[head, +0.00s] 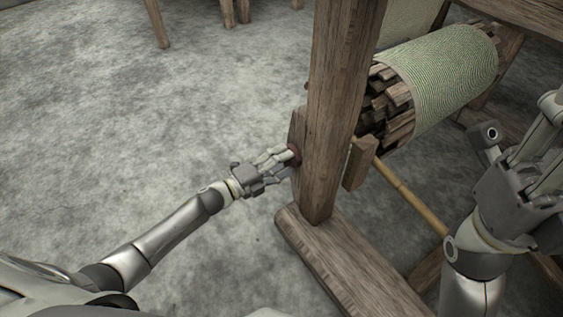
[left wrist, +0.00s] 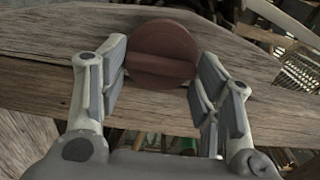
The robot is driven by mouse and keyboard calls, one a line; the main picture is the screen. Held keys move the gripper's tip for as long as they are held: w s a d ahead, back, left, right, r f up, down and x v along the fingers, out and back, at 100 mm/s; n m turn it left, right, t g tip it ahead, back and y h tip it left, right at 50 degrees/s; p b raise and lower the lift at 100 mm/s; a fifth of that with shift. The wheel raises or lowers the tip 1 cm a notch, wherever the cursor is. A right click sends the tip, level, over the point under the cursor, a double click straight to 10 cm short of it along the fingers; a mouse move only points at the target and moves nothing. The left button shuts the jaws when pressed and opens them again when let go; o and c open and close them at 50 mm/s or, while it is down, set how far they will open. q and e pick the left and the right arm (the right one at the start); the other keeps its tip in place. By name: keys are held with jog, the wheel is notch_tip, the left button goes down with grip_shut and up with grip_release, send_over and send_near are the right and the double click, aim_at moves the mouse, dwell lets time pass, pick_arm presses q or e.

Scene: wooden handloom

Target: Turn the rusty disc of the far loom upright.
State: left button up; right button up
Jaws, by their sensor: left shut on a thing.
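The rusty disc (left wrist: 163,38) is round and reddish brown, with a raised bar across its face. It sits on the side of a wooden loom post (head: 335,110). In the left wrist view the bar lies nearly level, tilted slightly down to the right. My left gripper (head: 284,156) is shut on the disc, one finger at each side of it; the fingers show in the left wrist view (left wrist: 160,85). In the head view only a small reddish bit of the disc (head: 295,152) shows past the fingers. My right gripper (head: 520,140) is at the right edge, partly cut off, away from the disc.
A cloth roll (head: 445,80) with a striped green weave lies behind the post. A thin wooden pole (head: 405,192) runs below it. The loom's foot beam (head: 345,265) lies on the floor. Bare grey floor (head: 150,130) is free at left.

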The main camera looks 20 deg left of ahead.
pick_arm(q)
jog(key=shift+f, duration=0.1)
dwell(0.4)
jog(key=o, duration=1)
jog(key=v, duration=1.2)
jog(key=shift+a, duration=0.1)
